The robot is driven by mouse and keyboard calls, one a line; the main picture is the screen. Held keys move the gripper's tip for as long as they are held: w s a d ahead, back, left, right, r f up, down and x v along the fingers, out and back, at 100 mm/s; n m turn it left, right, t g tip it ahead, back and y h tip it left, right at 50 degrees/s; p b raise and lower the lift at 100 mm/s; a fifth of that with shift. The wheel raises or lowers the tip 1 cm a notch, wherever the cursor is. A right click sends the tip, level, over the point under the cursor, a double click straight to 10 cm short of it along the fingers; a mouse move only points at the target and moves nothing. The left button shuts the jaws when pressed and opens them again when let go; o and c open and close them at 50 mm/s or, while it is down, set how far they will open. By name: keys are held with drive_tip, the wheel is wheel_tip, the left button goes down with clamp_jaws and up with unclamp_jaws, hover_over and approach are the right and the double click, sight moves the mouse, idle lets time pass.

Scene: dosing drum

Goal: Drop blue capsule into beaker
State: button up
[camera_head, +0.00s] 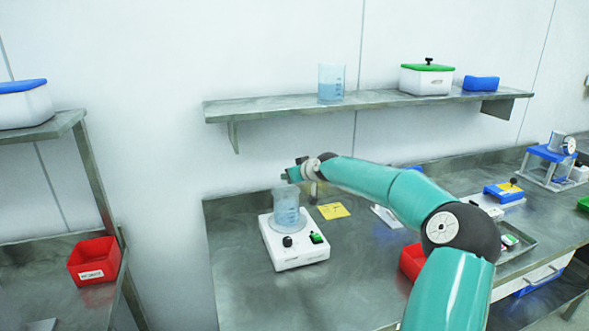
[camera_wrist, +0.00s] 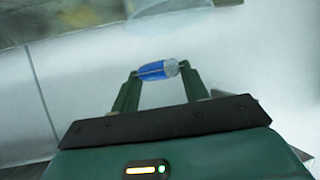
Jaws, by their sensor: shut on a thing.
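In the wrist view a capsule (camera_wrist: 152,71), blue with a pale clear end, is held crosswise between the fingertips of my gripper (camera_wrist: 157,72). In the head view my gripper (camera_head: 292,175) is above and close to the beaker; the capsule cannot be made out there. The beaker (camera_head: 286,208) is clear with bluish liquid and graduation marks. It stands upright on the round plate of a white stirrer (camera_head: 294,252) on the bench.
A second beaker (camera_head: 331,83) with blue liquid stands on the wall shelf (camera_head: 260,106) above, beside a green-lidded white box (camera_head: 427,78). A yellow note (camera_head: 334,211) lies right of the stirrer. A red bin (camera_head: 95,260) sits at left.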

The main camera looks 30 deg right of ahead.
wheel_tip(320, 180, down, 2)
drive_tip(key=shift+a+f, duration=0.1)
drive_tip(key=shift+a, duration=0.05)
drive_tip(key=shift+f, duration=0.7)
drive_tip(key=o, duration=1.2)
drive_tip(key=v, duration=1.3)
drive_tip(key=shift+s+r, duration=0.15)
drive_tip(key=shift+s, duration=0.15)
